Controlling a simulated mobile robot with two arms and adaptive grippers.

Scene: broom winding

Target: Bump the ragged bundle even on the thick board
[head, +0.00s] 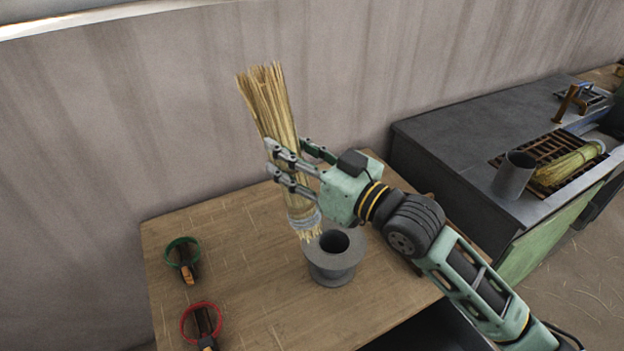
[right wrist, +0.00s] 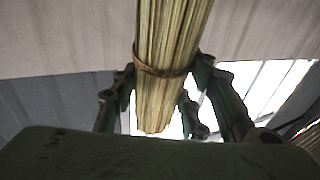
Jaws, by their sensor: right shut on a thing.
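A bundle of straw (head: 268,103) is held tilted, its top leaning left, above a wooden table or board (head: 230,240). Its lower end has a pale band and uneven straw tips. My right gripper (head: 283,168) is shut around the bundle's middle. In the right wrist view the bundle (right wrist: 172,40) stands between the fingers, with a brown tie around it. The lower tips are close to a grey spool-like cup (head: 335,262); I cannot tell whether they touch it. My left gripper is not in view. I cannot tell a separate thick board apart from the table top.
A dark bench (head: 470,130) at right carries a metal cup (head: 514,174), a grate and another straw bundle (head: 568,163). A wall stands behind the table.

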